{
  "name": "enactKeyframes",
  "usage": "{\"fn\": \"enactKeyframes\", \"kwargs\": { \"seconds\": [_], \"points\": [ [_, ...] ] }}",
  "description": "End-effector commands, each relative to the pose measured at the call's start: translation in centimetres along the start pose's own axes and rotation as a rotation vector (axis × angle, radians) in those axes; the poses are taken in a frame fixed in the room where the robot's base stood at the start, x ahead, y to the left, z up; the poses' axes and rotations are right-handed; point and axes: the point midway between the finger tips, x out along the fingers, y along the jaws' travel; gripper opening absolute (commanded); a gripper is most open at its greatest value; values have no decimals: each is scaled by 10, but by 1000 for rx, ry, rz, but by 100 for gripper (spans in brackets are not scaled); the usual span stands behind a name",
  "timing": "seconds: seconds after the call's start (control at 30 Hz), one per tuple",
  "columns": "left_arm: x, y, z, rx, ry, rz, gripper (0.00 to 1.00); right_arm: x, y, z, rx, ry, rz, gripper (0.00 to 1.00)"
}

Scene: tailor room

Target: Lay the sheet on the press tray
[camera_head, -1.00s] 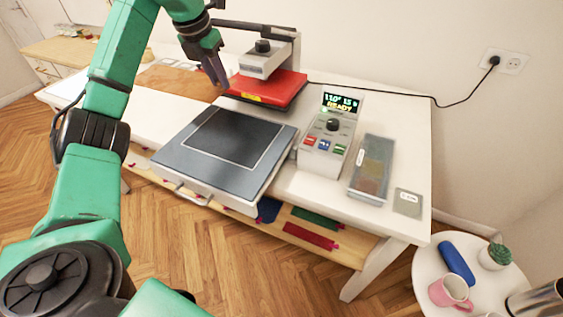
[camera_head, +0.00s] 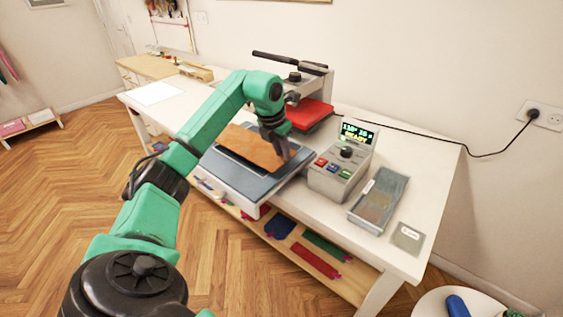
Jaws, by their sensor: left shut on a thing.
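The brown sheet (camera_head: 252,146) is over the press tray (camera_head: 238,177), a dark flat plate with a grey border. It covers much of the tray's dark middle and looks slightly tilted; I cannot tell whether its lower side touches the tray. My left gripper (camera_head: 283,158) points down at the sheet's right end and is shut on it. The press (camera_head: 312,115), with its red head, stands open behind the tray. My right gripper is not in view.
A control box (camera_head: 340,165) with a lit display stands right of the tray. A grey case (camera_head: 379,198) and a small grey card (camera_head: 408,237) lie further right. A white sheet (camera_head: 155,93) lies on the clear left part of the table (camera_head: 440,190).

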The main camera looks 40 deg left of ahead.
Motion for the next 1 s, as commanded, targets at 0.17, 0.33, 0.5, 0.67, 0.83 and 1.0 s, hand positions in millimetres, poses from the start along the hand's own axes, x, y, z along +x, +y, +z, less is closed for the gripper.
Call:
{"fn": "enactKeyframes", "kwargs": {
  "seconds": [0.17, 0.33, 0.5, 0.67, 0.83, 1.0],
  "points": [
    [29, -1, -10, 0, 4, -2, 0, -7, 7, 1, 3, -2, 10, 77],
    [40, 0, -12, 0, -2, 0, 0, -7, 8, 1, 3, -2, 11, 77],
    [41, 0, -13, 0, -1, 0, 0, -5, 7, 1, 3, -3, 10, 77],
    [42, 0, -13, 0, -1, -1, 53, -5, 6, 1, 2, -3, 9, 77],
    [42, 0, -13, 0, -1, 0, 53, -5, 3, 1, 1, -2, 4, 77],
    [38, 0, -12, 0, -1, -1, 53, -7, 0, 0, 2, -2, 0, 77]
  ]
}}
